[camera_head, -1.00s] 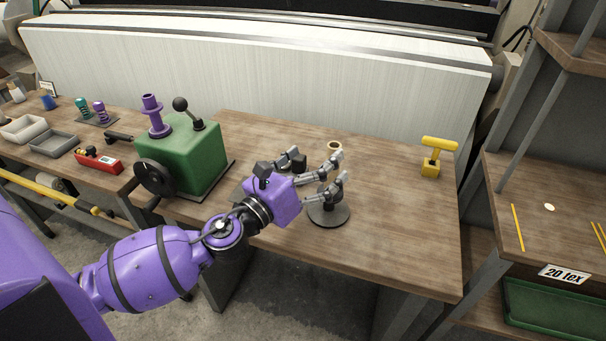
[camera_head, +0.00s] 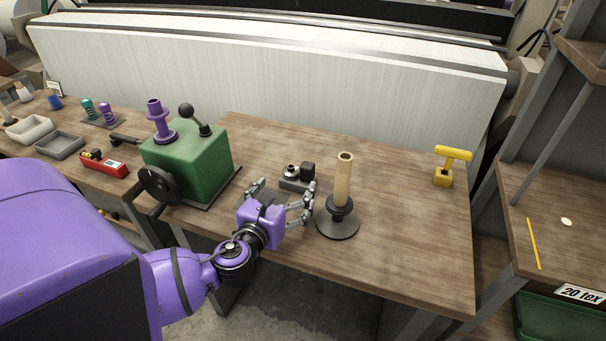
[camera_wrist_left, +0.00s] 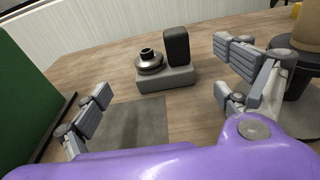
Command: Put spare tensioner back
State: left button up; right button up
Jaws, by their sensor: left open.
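A small tensioner (camera_head: 294,184), with a grey base, a round metal disc and an upright black block, sits on the wooden workbench. It also shows in the left wrist view (camera_wrist_left: 168,80), ahead of my fingers. My left gripper (camera_head: 282,192) is open and empty, low over the bench, its fingers spread on the near side of the tensioner and not touching it. In the left wrist view a flat dark grey patch (camera_wrist_left: 135,122) lies on the bench between my fingers (camera_wrist_left: 162,82), nearer than the tensioner. My right gripper is not in view.
A tan tube on a dark round stand (camera_head: 338,226) is close to the right of my fingers. A green machine (camera_head: 190,162) with a crank is at left. A yellow T-handled tool (camera_head: 445,168) stands at the right back. The bench's right front is clear.

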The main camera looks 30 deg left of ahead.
aim_at(296, 180)
pick_arm(q)
jog(key=x, duration=0.6)
jog(key=shift+w+d+r, duration=0.1)
jog(key=shift+w+r, duration=0.1)
jog(key=shift+w, duration=0.1)
jog(key=shift+r, duration=0.1)
jog(key=c, duration=1.6)
